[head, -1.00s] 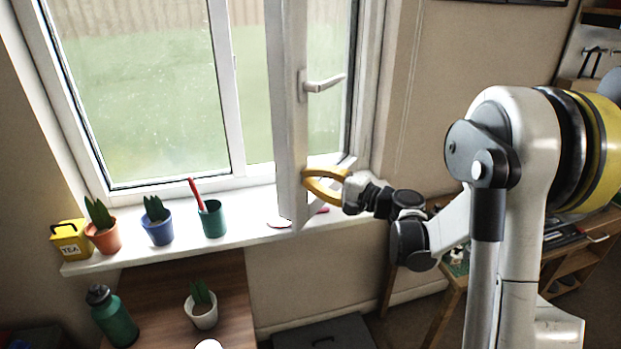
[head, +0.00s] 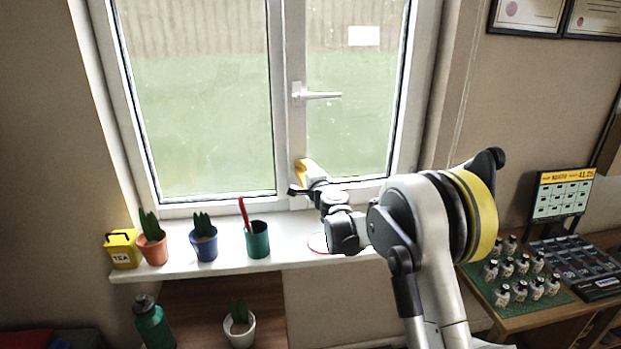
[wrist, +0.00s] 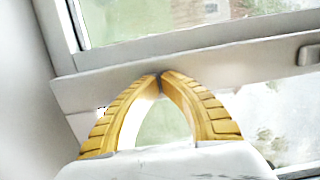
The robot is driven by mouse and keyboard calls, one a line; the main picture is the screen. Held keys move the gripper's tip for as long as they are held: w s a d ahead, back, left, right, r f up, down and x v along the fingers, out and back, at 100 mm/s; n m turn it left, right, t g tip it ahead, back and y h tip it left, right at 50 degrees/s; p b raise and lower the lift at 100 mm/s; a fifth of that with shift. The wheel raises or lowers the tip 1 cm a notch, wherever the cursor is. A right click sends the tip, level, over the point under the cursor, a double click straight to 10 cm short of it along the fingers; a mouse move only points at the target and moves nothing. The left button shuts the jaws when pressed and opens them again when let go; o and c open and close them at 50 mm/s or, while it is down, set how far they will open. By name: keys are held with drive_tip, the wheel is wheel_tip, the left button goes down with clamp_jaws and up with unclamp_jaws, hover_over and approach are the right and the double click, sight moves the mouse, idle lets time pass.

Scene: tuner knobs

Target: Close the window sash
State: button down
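The window sash (head: 296,135) is the right-hand pane with a white frame. In the head view it lies in line with the window frame and looks flush or nearly so; a small gap cannot be ruled out. Its handle (head: 322,95) points sideways to the right. My gripper (head: 303,168) is at the lower left part of the sash, partly hidden by my wrist. In the wrist view its yellow fingers (wrist: 160,76) meet at the tips, with nothing between them. The tips are at the white sash bar (wrist: 215,52), seemingly touching it. The handle also shows there (wrist: 309,55).
The white sill (head: 185,264) holds a yellow tea tin (head: 122,249), an orange pot (head: 153,249), a blue pot (head: 204,246) and a green cup (head: 257,240) left of my arm. A bench with small bottles (head: 510,290) stands at right.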

drive_tip(key=x, duration=0.4)
drive_tip(key=shift+d+r, duration=0.15)
drive_tip(key=shift+d, duration=0.15)
drive_tip(key=shift+w, duration=0.1)
drive_tip(key=shift+d, duration=0.1)
